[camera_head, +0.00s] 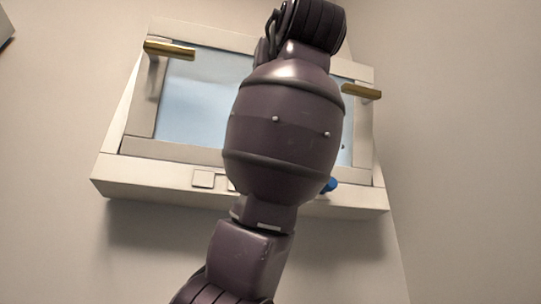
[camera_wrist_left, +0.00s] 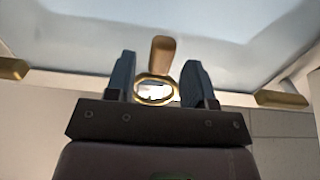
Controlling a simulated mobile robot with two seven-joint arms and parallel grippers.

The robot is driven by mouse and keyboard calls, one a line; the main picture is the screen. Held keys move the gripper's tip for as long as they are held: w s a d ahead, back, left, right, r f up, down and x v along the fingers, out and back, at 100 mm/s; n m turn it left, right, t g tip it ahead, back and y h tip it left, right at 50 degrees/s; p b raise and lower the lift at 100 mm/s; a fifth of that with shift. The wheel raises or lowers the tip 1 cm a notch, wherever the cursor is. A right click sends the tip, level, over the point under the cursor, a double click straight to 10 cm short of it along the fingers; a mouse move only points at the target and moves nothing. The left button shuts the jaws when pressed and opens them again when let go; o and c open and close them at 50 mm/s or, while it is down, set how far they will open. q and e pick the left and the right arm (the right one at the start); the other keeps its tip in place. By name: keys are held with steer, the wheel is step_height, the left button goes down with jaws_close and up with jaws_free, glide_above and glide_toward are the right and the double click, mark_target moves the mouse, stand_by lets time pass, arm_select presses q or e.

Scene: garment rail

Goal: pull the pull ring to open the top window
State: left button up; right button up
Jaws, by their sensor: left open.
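The top window (camera_head: 200,92) is a pale blue pane in a light frame on the wall. My arm covers the middle of it in the head view. In the left wrist view, a gold pull ring (camera_wrist_left: 138,92) shows between the two dark fingers of my left gripper (camera_wrist_left: 160,62). The fingers are open, one on each side of the ring, and apart from it. A tan-gold tab (camera_wrist_left: 162,55) is just above the ring, against the pane (camera_wrist_left: 90,50). The head view does not show my left gripper's fingers. My right gripper is in neither view.
Gold bars stick out at the window's left (camera_head: 169,50) and right (camera_head: 362,91) sides. Below the pane is a sill with pale square buttons (camera_head: 203,179) and a blue knob (camera_head: 331,184), partly behind my arm. Bare wall surrounds the window.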

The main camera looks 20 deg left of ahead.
arm_select(q)
steer(key=shift+x, duration=1.35)
